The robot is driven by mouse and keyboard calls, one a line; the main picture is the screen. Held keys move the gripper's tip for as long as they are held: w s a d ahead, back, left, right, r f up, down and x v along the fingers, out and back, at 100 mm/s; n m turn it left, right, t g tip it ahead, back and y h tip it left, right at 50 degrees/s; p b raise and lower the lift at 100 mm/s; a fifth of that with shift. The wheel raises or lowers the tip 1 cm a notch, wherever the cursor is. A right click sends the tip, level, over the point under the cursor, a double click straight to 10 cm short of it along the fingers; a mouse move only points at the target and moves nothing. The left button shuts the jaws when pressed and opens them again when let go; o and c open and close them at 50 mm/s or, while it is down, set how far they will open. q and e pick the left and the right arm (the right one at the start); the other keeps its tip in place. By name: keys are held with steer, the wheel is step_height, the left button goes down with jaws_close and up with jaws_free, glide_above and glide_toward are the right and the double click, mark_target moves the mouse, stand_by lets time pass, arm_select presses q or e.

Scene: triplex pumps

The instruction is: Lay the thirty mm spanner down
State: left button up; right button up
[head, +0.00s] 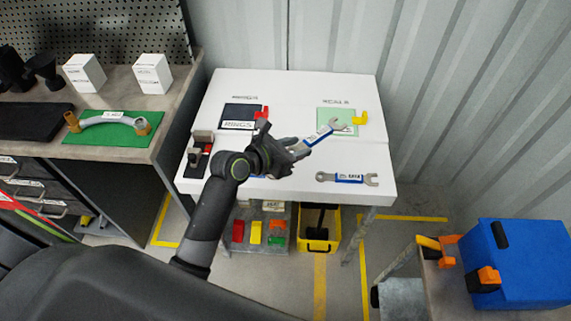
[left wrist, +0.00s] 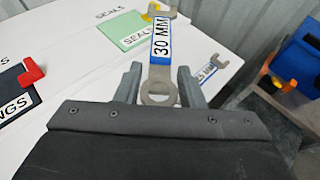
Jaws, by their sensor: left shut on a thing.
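My left gripper (head: 290,152) is over the front middle of the white table (head: 290,85). It is shut on the thirty mm spanner (head: 323,134), a grey spanner with a blue sleeve. My right gripper is not in view.
A green seals mat (head: 336,117) with a yellow piece (head: 361,118) and a dark rings mat (head: 240,113) with a red piece lie at the back. Clear table lies around the second spanner.

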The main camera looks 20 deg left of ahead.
mark_target(298, 178)
arm_select(q)
steer(key=shift+w+d+f, duration=0.25)
steer(key=shift+d+f, duration=0.1)
steer(key=shift+d, duration=0.05)
step_height(298, 178, down, 10)
steer(key=b, duration=0.2)
steer(key=shift+d+f+b, duration=0.1)
steer(key=shift+f+b, duration=0.1)
steer(key=shift+b, duration=0.2)
steer(key=shift+r, duration=0.1)
steer(key=o, duration=0.8)
steer(key=shift+f, duration=0.2)
steer(key=shift+c, duration=0.2)
